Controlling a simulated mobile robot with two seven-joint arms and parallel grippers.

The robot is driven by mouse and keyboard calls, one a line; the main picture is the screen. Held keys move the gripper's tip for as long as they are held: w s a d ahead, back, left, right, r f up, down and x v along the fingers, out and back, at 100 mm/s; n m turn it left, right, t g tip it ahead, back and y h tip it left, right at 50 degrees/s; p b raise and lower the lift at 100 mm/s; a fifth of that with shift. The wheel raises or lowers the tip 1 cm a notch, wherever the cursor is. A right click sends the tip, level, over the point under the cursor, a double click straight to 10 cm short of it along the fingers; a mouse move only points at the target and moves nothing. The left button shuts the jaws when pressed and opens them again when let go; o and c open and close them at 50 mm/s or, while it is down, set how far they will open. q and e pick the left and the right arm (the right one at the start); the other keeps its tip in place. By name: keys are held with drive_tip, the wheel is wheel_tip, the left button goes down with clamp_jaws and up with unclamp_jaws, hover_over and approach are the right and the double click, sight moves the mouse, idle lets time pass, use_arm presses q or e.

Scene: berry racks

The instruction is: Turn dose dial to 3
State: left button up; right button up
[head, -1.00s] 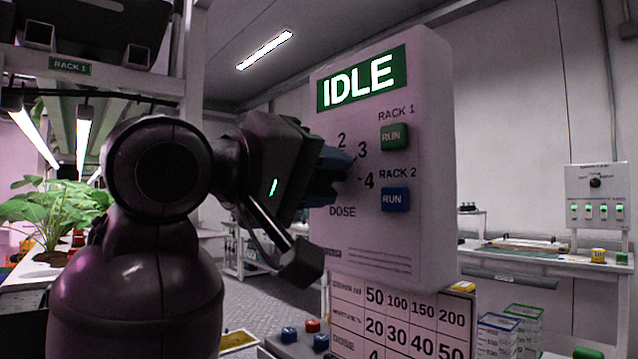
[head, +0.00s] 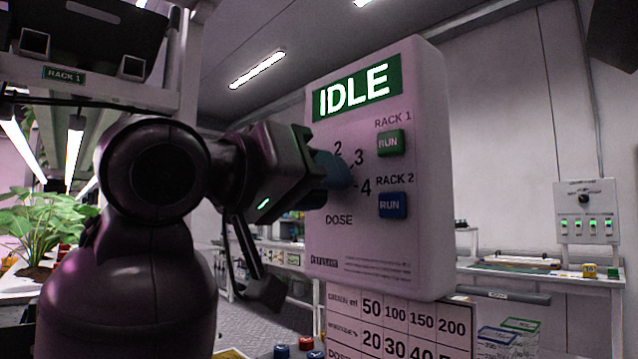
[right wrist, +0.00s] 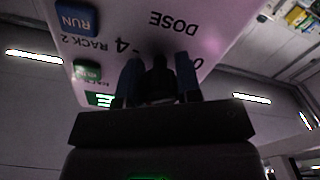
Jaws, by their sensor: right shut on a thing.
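The control panel (head: 425,245) is a pale upright box with a green IDLE sign (head: 357,91). Its dose scale shows 2, 3 and 4 around the dial, above the word DOSE. My right gripper (head: 336,169) is at the dial, its blue fingers against the panel face. In the right wrist view the dark dose dial (right wrist: 157,77) sits between the two blue fingers, which are shut on it. The gripper hides the dial in the head view, so I cannot tell which number it points to. My left gripper is out of view.
A green RUN button (head: 390,143) for rack 1 and a blue RUN button (head: 392,205) for rack 2 are close right of the dial. A number chart (head: 400,325) is below the panel. A leafy plant (head: 38,235) stands at left.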

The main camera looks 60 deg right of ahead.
drive_tip(key=o, duration=0.9)
drive_tip(key=shift+o, duration=0.2)
use_arm(q)
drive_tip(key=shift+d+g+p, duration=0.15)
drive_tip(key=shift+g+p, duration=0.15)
drive_tip(key=shift+p, duration=0.45)
use_arm(e)
drive_tip(key=v, duration=1)
drive_tip(key=shift+w+a, duration=0.2)
drive_tip(key=shift+a, duration=0.15)
